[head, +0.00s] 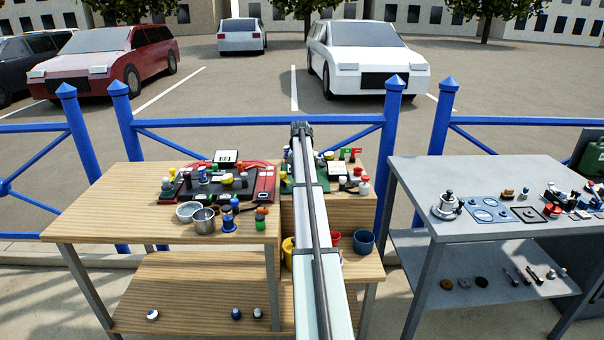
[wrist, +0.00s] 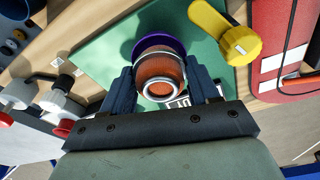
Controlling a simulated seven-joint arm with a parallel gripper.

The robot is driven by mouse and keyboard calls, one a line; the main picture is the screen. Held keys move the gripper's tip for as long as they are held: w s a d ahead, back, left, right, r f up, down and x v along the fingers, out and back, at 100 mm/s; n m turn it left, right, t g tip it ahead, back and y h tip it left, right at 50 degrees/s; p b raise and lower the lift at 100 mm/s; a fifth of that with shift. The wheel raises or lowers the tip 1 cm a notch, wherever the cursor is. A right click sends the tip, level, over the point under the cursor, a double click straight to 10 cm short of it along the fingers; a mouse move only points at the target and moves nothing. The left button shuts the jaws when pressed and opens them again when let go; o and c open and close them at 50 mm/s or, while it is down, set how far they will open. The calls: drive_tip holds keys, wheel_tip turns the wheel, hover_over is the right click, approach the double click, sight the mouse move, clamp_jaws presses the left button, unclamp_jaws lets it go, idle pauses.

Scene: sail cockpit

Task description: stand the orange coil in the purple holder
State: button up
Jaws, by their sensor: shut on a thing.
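In the wrist view the orange coil (wrist: 158,68) is between the two dark blue fingers of my gripper (wrist: 162,88), which is shut on it. A pale metal ring on the coil's near end faces the camera. The purple holder (wrist: 157,41) shows as a curved purple rim just beyond the coil, on the green mat (wrist: 110,48). The coil overlaps the holder in this view; I cannot tell whether it is inside it or above it. In the head view my arm hides the gripper, coil and holder.
A yellow knobbed piece (wrist: 228,36) lies close right of the coil, with a red case (wrist: 275,48) beyond. White and dark pieces (wrist: 62,100) stand at left. In the head view, bowls (head: 188,210) and small items crowd the wooden table (head: 120,205); a grey table (head: 490,228) is at right.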

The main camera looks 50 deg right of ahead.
drive_tip(key=shift+f, duration=0.25)
drive_tip(key=o, duration=0.9)
drive_tip(key=shift+c, duration=0.2)
drive_tip(key=shift+f, duration=0.1)
drive_tip(key=shift+s, duration=0.1)
drive_tip(key=shift+s+a+r, duration=0.1)
drive_tip(key=shift+a+r, duration=0.15)
drive_tip(key=shift+r, duration=1.6)
drive_tip(key=shift+s+a+r, duration=0.1)
drive_tip(key=shift+a+r, duration=0.15)
drive_tip(key=shift+r, duration=1.55)
drive_tip(key=shift+s+a+r, duration=0.1)
drive_tip(key=shift+a+r, duration=0.15)
drive_tip(key=shift+r, duration=1.6)
